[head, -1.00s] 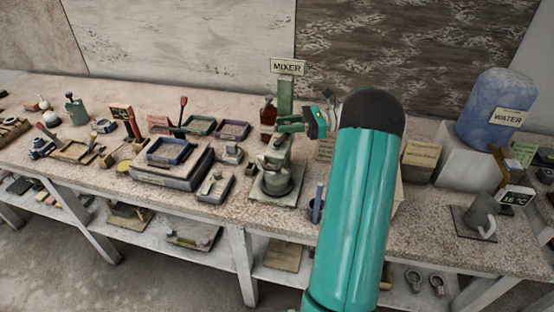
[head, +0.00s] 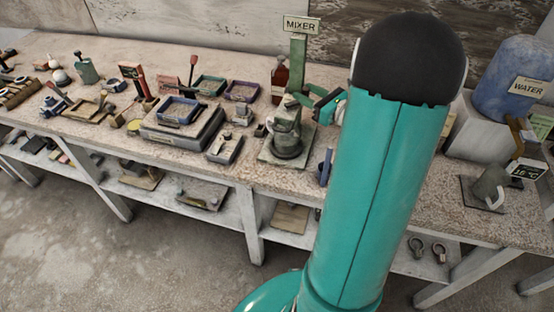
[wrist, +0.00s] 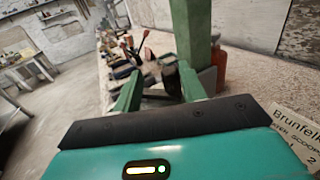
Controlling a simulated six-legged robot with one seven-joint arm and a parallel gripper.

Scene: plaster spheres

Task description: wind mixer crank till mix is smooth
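The mixer stands at the middle of the bench, with a grey-green pot (head: 287,132) on a square base plate (head: 270,157). A green post (head: 297,62) rises behind it under the MIXER sign (head: 302,25). My gripper (head: 312,94) is beside the upper part of the mixer, partly hidden by my arm. In the wrist view my gripper (wrist: 158,72) has its two green fingers apart. A dark upright stub (wrist: 172,80), perhaps the crank grip, shows between them, nearer the right finger; I cannot tell whether they touch. The mix inside the pot cannot be seen.
A red-brown bottle (head: 279,80) stands left of the post. Trays, a grey block (head: 183,142) and small tools crowd the bench to the left. A blue water container (head: 510,80) and a grey jug (head: 490,187) stand at right.

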